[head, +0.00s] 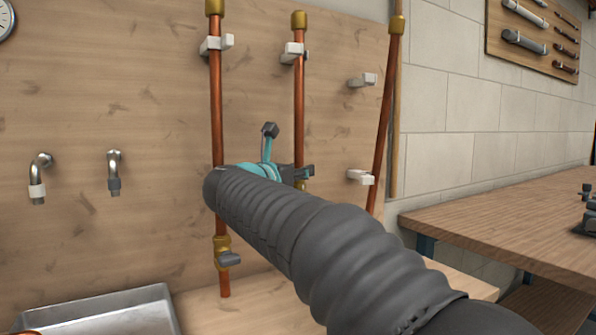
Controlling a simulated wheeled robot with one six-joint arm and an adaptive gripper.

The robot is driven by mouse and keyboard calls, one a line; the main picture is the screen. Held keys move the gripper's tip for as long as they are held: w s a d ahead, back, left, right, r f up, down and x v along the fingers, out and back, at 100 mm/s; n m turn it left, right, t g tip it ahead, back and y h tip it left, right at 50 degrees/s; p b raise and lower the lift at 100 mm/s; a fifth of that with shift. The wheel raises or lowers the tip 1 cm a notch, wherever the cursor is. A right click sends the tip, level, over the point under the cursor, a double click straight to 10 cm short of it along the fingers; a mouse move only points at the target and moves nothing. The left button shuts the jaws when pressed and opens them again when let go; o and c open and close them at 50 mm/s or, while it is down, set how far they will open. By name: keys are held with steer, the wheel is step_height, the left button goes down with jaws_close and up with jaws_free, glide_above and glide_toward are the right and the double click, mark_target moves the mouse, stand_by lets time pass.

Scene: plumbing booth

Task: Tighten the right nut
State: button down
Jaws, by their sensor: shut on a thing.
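Three copper pipes stand at the wooden wall: a left pipe (216,110), a middle pipe (299,110) and a right pipe (383,125) that leans. My arm crosses the view and hides most of my gripper (291,174), which is at the middle pipe's lower part. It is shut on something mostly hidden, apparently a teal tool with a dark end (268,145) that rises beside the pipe. A brass nut (300,187) on the middle pipe shows only in part. Contact between tool and nut cannot be made out. The left pipe has a brass fitting (222,243) low down.
A grey valve handle (230,259) sticks out by the left pipe. White clips (360,177) stand out from the wall near the pipes. Two metal spouts (115,170) and a steel sink (105,312) are at left. A wooden workbench (490,225) stands at right.

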stand_by(0.3)
steer(key=c, duration=0.8)
jaws_free()
steer(key=shift+o, duration=0.2)
steer(key=v, duration=1.2)
steer(key=shift+d, duration=0.15)
